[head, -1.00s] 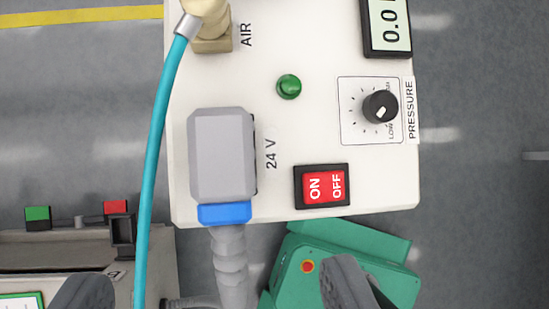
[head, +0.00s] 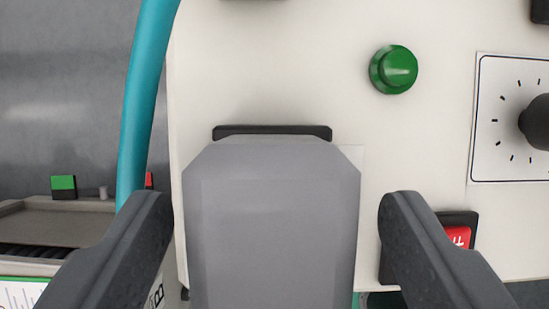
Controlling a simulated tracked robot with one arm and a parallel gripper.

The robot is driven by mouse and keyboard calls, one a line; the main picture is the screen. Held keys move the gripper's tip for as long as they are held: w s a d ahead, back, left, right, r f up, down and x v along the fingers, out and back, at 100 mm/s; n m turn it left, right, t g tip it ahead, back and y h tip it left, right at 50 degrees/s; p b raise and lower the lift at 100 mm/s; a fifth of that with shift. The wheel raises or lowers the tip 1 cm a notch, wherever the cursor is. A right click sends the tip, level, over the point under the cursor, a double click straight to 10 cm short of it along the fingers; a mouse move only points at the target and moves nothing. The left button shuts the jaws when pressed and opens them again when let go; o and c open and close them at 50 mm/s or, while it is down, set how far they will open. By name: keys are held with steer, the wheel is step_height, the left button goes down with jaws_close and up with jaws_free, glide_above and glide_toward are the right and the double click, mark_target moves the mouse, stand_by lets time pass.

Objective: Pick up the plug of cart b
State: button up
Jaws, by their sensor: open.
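The grey plug (head: 272,225) fills the lower middle of the head view. Its black socket edge (head: 272,131) shows behind its top, on the white panel (head: 285,60). The blue collar and the cable seen a second ago are out of the picture below. My gripper (head: 272,205) is open, with one dark finger on each side of the plug. A gap shows between the plug and each finger. I cannot tell how far the fingertips are from the panel. No cart label can be read fully.
A teal hose (head: 143,100) runs down past the panel's left edge, close to my left finger. A green button (head: 394,69), a black knob (head: 537,122) and a red switch (head: 457,237) are on the panel to the right. A trolley (head: 60,228) stands at lower left.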

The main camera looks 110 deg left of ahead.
mark_target(295, 268)
steer(key=shift+d+f, duration=0.1)
steer(key=shift+f, duration=0.2)
steer(key=c, duration=1.4)
steer(key=shift+r, duration=0.15)
steer(key=shift+w+r+p, duration=0.1)
steer(key=shift+r+p, duration=0.55)
steer(key=shift+r, duration=1.2)
steer(key=shift+s+a+f, duration=0.1)
steer(key=shift+s+a, duration=0.1)
steer(key=shift+s, duration=0.15)
steer(key=s+a+r+p, duration=0.3)
steer(key=s+a, duration=0.5)
steer(key=s, duration=0.5)
steer(key=shift+r+p, duration=0.3)
steer(key=shift+r, duration=0.35)
